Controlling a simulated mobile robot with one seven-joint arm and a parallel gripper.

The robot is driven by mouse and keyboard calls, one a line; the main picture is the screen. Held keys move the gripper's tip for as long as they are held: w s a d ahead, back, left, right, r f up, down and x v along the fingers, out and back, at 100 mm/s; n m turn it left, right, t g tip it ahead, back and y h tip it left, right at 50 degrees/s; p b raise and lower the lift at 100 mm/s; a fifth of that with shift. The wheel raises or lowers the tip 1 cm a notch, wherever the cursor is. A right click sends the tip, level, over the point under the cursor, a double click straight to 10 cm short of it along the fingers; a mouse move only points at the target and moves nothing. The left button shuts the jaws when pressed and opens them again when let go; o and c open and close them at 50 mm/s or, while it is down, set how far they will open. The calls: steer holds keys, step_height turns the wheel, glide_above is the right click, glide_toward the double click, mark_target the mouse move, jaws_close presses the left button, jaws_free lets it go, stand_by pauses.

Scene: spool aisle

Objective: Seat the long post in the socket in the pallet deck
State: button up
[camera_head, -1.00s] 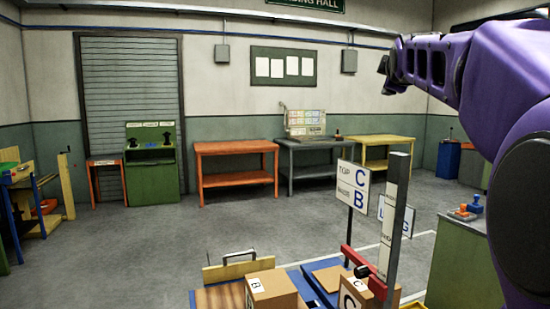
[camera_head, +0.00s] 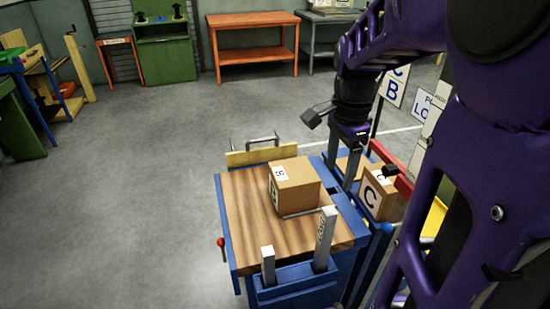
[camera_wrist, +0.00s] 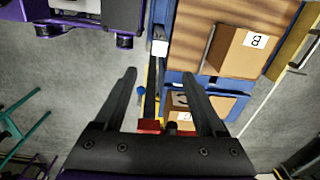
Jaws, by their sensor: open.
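A pale long post (camera_head: 325,238) with lettering on its side stands upright in a blue holder (camera_head: 296,292) at the near edge of the pallet deck (camera_head: 243,205). A shorter pale post (camera_head: 268,265) stands to its left. My gripper (camera_head: 342,176) points down beyond the long post, at the right side of the deck, apart from it. In the wrist view my gripper (camera_wrist: 160,92) has its fingers wide apart. A pale square post top (camera_wrist: 159,47) shows above the fingertips there. I cannot clearly make out the socket.
A carton marked B (camera_head: 294,186) sits on the deck. A carton marked C (camera_head: 380,194) stands lower to the right, near a red bar (camera_head: 392,165). A tall pale upright (camera_head: 428,135) and signs (camera_head: 394,84) stand at right. Floor left of the deck is clear.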

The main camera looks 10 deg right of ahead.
mark_target(327, 224)
steer(key=shift+m, duration=0.3)
steer(key=f, duration=1.1)
steer(key=shift+s+a+f, duration=0.25)
steer(key=shift+s+f, duration=0.1)
steer(key=shift+w+f+b, duration=0.2)
steer(key=shift+f+b, duration=0.95)
steer(key=shift+f, duration=0.4)
steer(key=shift+w+f+b, duration=0.2)
steer(key=shift+f+b, duration=0.9)
steer(key=shift+f, duration=0.45)
steer(key=shift+r, duration=0.1)
jaws_close()
